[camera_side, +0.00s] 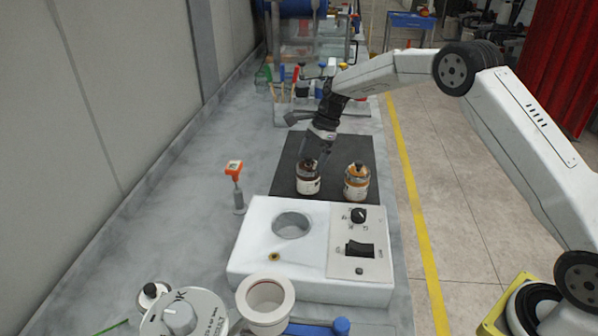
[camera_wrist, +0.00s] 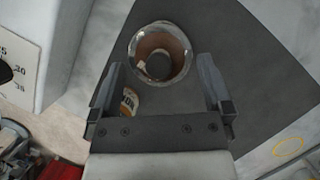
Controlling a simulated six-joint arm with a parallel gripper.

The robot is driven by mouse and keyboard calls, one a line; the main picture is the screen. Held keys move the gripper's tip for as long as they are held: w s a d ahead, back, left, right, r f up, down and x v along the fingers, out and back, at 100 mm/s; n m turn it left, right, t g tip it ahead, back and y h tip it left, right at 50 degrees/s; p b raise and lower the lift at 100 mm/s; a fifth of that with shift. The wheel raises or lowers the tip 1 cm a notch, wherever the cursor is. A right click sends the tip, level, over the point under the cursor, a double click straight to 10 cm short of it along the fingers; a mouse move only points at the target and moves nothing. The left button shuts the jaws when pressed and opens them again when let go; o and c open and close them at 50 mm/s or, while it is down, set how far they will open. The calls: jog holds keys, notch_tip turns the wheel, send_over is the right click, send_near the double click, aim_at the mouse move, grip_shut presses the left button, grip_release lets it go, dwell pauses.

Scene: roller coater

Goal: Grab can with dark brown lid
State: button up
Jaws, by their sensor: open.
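The can with the dark brown lid (camera_side: 308,184) stands upright on a dark mat (camera_side: 290,153), with a pale label. The can with an orange top (camera_side: 356,188) stands to its right. My gripper (camera_side: 315,158) points down at the top of the dark-lidded can, open and holding nothing. In the wrist view, one can (camera_wrist: 161,45) shows from above, with a brown top and dark centre. It lies around and just beyond the gap between my open fingertips (camera_wrist: 160,66). I cannot tell whether the fingers touch it. Part of a label (camera_wrist: 129,101) shows near the left finger.
A white machine (camera_side: 300,260) with a round opening and a dial panel stands in front of the cans. An orange-topped tool (camera_side: 236,185) stands to the left. A white cup (camera_side: 266,303) is in front. Tools and bottles stand behind the mat.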

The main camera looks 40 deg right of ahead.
aim_at(308, 166)
jog(key=shift+x, duration=1.5)
grip_shut()
